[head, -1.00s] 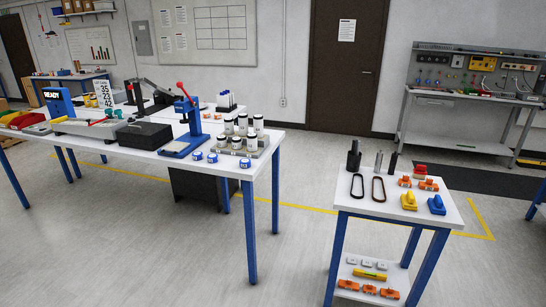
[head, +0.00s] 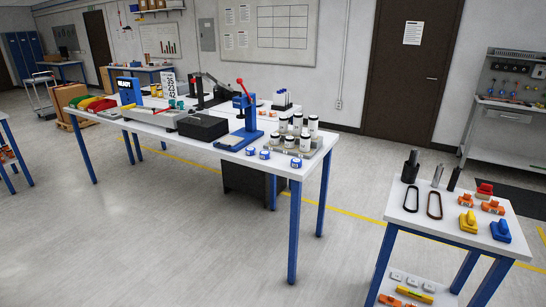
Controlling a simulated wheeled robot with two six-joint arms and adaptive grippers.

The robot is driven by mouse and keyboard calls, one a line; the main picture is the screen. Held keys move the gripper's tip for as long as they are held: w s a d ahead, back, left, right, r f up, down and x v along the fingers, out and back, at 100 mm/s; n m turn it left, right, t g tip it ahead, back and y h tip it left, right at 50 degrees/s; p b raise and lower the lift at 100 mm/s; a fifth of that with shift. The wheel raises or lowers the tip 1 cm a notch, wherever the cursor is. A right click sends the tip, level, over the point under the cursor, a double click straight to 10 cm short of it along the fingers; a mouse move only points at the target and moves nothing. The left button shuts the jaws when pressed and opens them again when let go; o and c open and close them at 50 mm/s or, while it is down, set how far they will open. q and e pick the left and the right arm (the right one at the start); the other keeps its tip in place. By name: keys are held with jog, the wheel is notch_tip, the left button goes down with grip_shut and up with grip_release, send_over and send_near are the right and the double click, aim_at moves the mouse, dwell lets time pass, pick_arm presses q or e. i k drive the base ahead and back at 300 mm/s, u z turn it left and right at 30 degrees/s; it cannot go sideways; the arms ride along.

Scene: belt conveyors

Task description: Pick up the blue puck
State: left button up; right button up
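Three small round blue pieces with pale marks on top lie near the front right edge of the long white table (head: 215,152): a left one (head: 250,151), a middle one (head: 264,155) and a right one (head: 296,162). They look like pucks, but they are too small to tell which is the blue puck. A blue block-like piece (head: 501,231) also sits on the small white table at the right, beside a yellow one (head: 468,222). Neither of my grippers is in view.
A blue press (head: 243,122) and a rack of white-capped jars (head: 297,135) stand close behind the round blue pieces. A black box (head: 203,128) is left of the press. Open floor (head: 180,230) lies in front of the long table.

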aim_at(264, 155)
jog(key=z, duration=0.3)
jog(key=i, duration=0.95)
jog(key=z, duration=0.35)
jog(key=i, duration=1.85)
jog(key=u, duration=0.15)
